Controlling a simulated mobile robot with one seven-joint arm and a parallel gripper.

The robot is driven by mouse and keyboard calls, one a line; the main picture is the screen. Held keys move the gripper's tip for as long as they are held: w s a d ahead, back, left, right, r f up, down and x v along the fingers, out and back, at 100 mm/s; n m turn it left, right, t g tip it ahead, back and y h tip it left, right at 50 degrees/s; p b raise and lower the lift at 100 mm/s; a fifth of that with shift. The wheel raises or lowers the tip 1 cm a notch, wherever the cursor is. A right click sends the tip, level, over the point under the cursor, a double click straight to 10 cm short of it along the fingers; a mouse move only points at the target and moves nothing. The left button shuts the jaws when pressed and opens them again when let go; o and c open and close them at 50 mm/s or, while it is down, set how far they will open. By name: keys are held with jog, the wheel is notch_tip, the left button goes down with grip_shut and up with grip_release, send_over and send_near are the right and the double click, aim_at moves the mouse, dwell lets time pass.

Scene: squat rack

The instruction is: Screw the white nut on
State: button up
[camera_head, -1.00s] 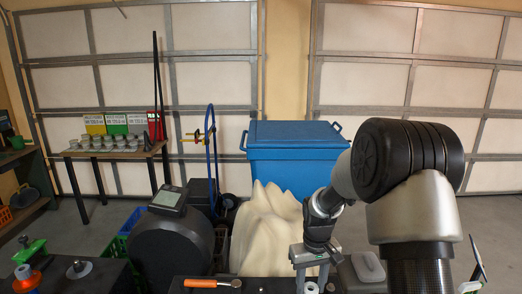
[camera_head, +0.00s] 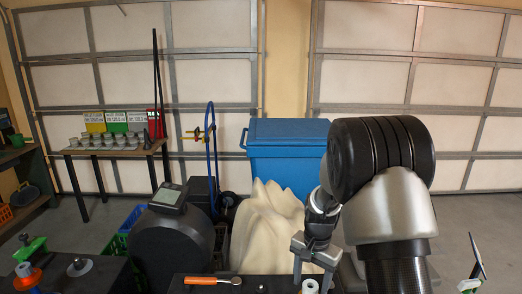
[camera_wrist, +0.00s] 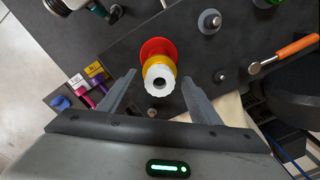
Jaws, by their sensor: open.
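The white nut (camera_wrist: 158,79) is a ridged white ring with a dark hole, seen from above in the wrist view. A yellow part (camera_wrist: 158,61) and a wider red part (camera_wrist: 157,46) show directly beneath it. My gripper (camera_wrist: 159,86) is open, with one finger on each side of the white nut and visible gaps between. In the head view my gripper (camera_head: 312,280) points down, with the white nut (camera_head: 310,287) low between its fingers. Whether the nut is threaded onto a bolt is hidden.
A grey washer-like part on a bolt (camera_wrist: 209,21) and smaller bolts stand on the dark bench (camera_wrist: 120,50). An orange-handled hammer (camera_head: 208,281) lies nearby. Labelled tools (camera_wrist: 86,78) lie at the wrist view's left. A blue bin (camera_head: 290,150) stands behind.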

jog(key=shift+r+p, duration=1.95)
jog(key=shift+r, duration=1.55)
jog(key=s+r+n+t, duration=0.2)
jog(key=s+r+n, duration=0.1)
jog(key=s+r, duration=0.6)
jog(key=s+r+n+t, duration=0.2)
jog(key=s+r, duration=0.5)
jog(key=r, duration=0.5)
jog(key=s+r+n+t, duration=0.1)
jog(key=s+n, duration=0.1)
jog(key=s, duration=0.7)
jog(key=shift+r+n+t, duration=0.3)
